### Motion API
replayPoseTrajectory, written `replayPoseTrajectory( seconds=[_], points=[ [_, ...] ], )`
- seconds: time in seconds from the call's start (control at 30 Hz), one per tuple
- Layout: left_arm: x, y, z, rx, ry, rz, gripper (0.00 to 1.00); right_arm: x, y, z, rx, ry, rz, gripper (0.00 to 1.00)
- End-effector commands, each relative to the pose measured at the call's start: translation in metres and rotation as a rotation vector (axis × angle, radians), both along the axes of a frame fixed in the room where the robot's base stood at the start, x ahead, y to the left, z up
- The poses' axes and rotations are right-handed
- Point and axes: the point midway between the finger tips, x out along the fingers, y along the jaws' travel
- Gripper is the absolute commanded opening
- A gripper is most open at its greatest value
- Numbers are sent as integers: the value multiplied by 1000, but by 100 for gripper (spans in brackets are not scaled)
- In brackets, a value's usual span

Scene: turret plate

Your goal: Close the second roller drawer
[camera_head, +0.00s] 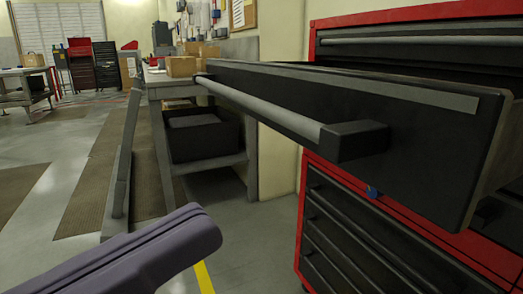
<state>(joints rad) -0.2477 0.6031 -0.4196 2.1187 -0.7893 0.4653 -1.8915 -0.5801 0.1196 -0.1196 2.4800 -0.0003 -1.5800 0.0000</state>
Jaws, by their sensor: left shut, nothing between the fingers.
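The red and black roller cabinet (430,225) stands at the right. One black drawer (425,125) is pulled far out toward me, below a top drawer (420,42) that looks shut. The open drawer's front carries a long grey bar handle (265,112) with a dark end bracket. My left gripper (205,235), dark purple-grey, comes in from the lower left. It is shut and empty, below and left of the handle, apart from the drawer. My right gripper is not in view.
Several lower drawers (350,225) look shut. A grey workbench (165,82) with boxes stands behind the open drawer, with a dark bin (203,140) on its lower shelf. A slanted grey post (122,165) stands left. Floor (245,235) between gripper and cabinet is clear.

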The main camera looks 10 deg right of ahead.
Motion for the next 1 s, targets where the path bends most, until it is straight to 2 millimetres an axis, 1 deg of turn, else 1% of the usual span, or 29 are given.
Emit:
replayPoseTrajectory(
  seconds=[0.03, 0.2, 0.3, 0.4, 0.6, 1.0],
  points=[
    [6, -10, 8, -4, -3, 0, 0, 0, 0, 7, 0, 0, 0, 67],
    [23, -41, 14, -5, 0, 1, 0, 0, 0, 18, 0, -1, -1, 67],
    [32, -56, 16, -4, 0, 1, 0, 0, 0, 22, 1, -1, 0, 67],
    [38, -66, 17, -3, 1, 2, 0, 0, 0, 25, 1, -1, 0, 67],
    [44, -77, 18, -2, 2, 2, 0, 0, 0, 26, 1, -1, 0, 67],
    [44, -77, 17, -3, 2, 1, 0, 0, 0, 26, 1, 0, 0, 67]
  ],
)
